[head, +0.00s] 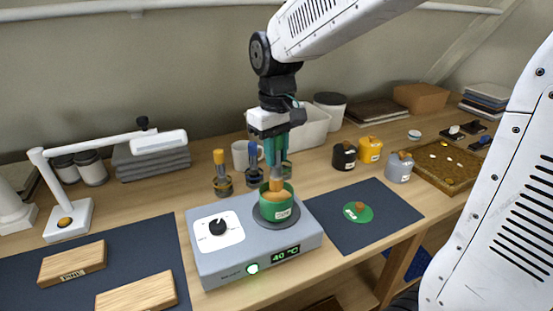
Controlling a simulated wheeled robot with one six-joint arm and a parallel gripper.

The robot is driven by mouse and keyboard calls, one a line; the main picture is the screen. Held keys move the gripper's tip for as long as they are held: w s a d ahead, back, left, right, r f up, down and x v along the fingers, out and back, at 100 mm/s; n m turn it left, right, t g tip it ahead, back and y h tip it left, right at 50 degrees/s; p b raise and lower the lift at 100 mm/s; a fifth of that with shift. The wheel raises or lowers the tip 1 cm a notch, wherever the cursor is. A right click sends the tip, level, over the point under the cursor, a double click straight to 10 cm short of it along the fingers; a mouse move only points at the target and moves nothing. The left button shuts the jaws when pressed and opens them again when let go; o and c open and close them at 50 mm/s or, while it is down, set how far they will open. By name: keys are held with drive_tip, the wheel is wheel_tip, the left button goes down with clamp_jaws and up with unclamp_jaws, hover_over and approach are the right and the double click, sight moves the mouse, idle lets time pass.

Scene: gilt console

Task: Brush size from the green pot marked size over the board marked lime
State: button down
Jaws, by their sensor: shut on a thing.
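My gripper (277,160) is above the hotplate, shut on a brush (277,184) that points down. The brush's lower end is inside the green pot (276,211), and its tip is hidden there. The pot holds something amber and has a small pale label, too small to read. It stands on the round plate of the grey hotplate (225,258), whose display reads 40. Two wooden boards, one at the back (72,260) and one in front (137,292), lie on the dark mat at left. The back board has a label I cannot read surely; no label shows on the front one.
A green lid (358,212) lies on the right dark mat (385,205). Black (344,156), yellow (370,149) and grey (399,167) pots stand behind it. Yellow-handled (221,172) and blue-handled (254,165) brushes stand behind the hotplate. A white lamp (68,218) stands behind the boards.

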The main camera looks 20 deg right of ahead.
drive_tip(key=shift+r, duration=1.9)
